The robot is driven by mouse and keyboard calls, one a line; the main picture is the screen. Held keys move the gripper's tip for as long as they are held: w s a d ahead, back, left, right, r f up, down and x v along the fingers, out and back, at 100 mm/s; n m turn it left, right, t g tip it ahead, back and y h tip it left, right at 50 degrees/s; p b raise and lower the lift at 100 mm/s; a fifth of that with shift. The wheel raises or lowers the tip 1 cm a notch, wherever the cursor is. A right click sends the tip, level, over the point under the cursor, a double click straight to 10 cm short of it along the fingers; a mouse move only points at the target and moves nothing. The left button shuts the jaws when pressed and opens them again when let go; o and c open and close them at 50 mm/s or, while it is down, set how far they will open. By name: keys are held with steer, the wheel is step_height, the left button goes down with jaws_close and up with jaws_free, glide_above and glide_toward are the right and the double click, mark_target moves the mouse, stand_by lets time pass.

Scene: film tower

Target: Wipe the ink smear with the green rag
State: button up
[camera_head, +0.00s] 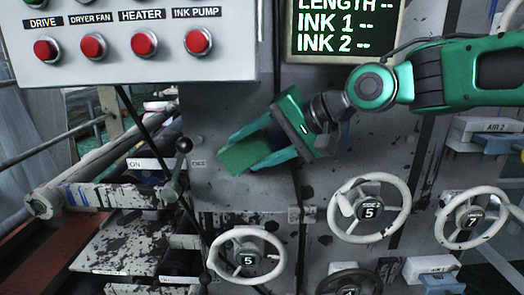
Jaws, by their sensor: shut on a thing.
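My gripper (246,150) is at the centre of the head view, reaching in from the right in front of the grey machine panel. Its teal fingers are shut on the green rag (241,159), a flat green piece that sticks out past the fingertips toward the lower left. The rag is in front of the panel; I cannot tell whether it touches it. Dark specks and splotches mark the panel (343,184) around and below the gripper.
A control box with red buttons (144,43) hangs at upper left, beside a display (340,28). White handwheels (369,211) stick out below and right of my gripper. A lever with a dark knob (184,146) stands left of the rag, above rollers (100,196).

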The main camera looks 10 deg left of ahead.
steer(key=shift+w, duration=0.35)
